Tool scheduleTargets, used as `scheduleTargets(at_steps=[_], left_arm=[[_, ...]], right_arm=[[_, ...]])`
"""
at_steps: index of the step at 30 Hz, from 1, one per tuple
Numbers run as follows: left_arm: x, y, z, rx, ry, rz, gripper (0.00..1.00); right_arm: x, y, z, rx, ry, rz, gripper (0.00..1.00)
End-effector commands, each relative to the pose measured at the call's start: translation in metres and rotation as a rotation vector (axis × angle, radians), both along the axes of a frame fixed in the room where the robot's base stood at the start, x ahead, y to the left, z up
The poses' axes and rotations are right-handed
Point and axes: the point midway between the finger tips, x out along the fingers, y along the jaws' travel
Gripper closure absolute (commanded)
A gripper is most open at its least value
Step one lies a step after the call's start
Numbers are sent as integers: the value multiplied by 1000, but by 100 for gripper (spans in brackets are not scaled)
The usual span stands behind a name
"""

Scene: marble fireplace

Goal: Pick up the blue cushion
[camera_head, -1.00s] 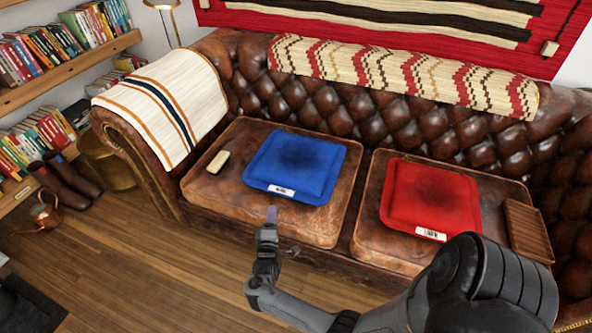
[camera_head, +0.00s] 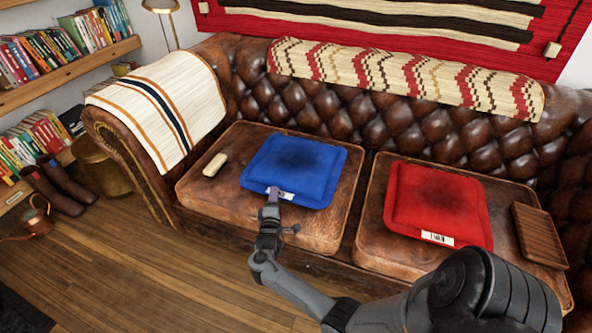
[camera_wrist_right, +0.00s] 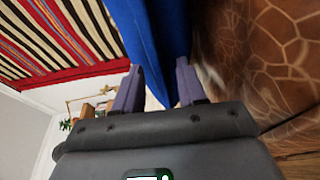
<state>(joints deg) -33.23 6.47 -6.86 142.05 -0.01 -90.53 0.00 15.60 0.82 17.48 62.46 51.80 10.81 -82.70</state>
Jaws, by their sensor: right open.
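The blue cushion (camera_head: 296,170) lies flat on the left seat of the brown leather sofa, with a white tag on its front edge. My right gripper (camera_head: 273,193) is at the cushion's front edge, just left of the tag, and covers a little of it. In the right wrist view the gripper (camera_wrist_right: 159,84) is open, and the edge of the blue cushion (camera_wrist_right: 155,40) lies between its two purple-grey fingers. Whether a finger touches the cushion I cannot tell. My left gripper is not in view.
A red cushion (camera_head: 437,203) lies on the right seat. A brown slatted block (camera_head: 540,236) sits to its right. A small cream block (camera_head: 215,164) lies left of the blue cushion. The wooden floor (camera_head: 150,265) in front of the sofa is mostly clear.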

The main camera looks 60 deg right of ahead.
Motion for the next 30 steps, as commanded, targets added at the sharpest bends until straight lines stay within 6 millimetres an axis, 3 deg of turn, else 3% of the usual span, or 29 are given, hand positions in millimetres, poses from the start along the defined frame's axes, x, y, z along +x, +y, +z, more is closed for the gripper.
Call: scheduleTargets(at_steps=[9, 17, 30], left_arm=[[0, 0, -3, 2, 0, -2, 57], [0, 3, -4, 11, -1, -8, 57], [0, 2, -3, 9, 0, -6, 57]], right_arm=[[3, -6, 1, 1, 1, 0, 61], [3, -6, 0, 1, 1, 0, 100], [3, -6, 2, -3, -1, 0, 100]])
